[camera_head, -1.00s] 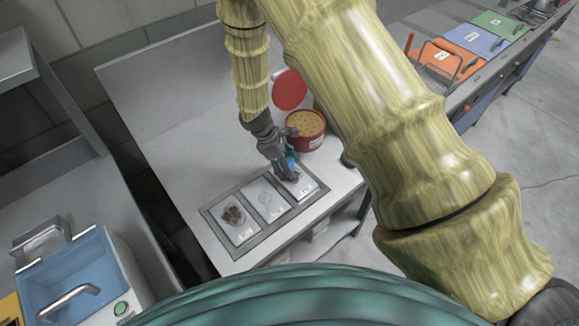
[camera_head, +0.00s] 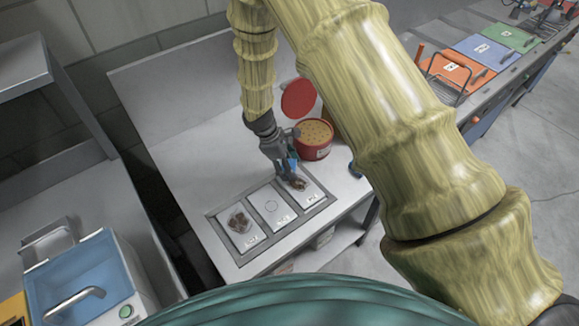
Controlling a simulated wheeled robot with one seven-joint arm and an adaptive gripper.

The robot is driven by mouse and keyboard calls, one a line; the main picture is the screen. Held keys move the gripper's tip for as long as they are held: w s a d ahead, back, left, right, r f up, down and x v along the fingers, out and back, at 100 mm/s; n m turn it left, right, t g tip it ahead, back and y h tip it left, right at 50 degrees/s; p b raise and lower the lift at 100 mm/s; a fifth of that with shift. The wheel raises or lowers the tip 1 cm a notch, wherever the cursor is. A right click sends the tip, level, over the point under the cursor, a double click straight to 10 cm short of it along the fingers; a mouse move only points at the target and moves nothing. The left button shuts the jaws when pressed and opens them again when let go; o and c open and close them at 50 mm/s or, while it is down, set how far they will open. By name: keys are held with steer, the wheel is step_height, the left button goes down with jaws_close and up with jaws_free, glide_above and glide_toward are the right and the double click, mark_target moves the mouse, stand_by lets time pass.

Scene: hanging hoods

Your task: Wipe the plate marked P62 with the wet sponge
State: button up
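Three pale plates lie side by side in a grey frame (camera_head: 222,247) on the steel bench. Each has a small label at its near edge, too small to read surely, so I cannot tell which is P62. The left plate (camera_head: 250,241) bears a brown smear, the middle plate (camera_head: 271,218) a faint ring, and the right plate (camera_head: 318,194) a brown patch (camera_head: 298,184). My gripper (camera_head: 289,173) points down at the far part of the right plate, just behind the patch. Blue shows at its fingers; I cannot tell whether this is a sponge. Contact is unclear.
A red tub (camera_head: 317,151) with yellowish, dotted contents stands behind the plates, its red lid (camera_head: 298,98) raised. A blue-lidded machine (camera_head: 75,275) is at lower left. Orange (camera_head: 455,66), blue and green panels line the right bench. Bare bench lies left of the tub.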

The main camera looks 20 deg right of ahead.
steer(key=shift+s+r+p, duration=0.15)
steer(key=shift+r+p, duration=1)
steer(key=shift+r, duration=1.1)
steer(key=shift+d, duration=0.1)
steer(key=shift+r+p, duration=0.95)
steer(key=shift+r, duration=0.55)
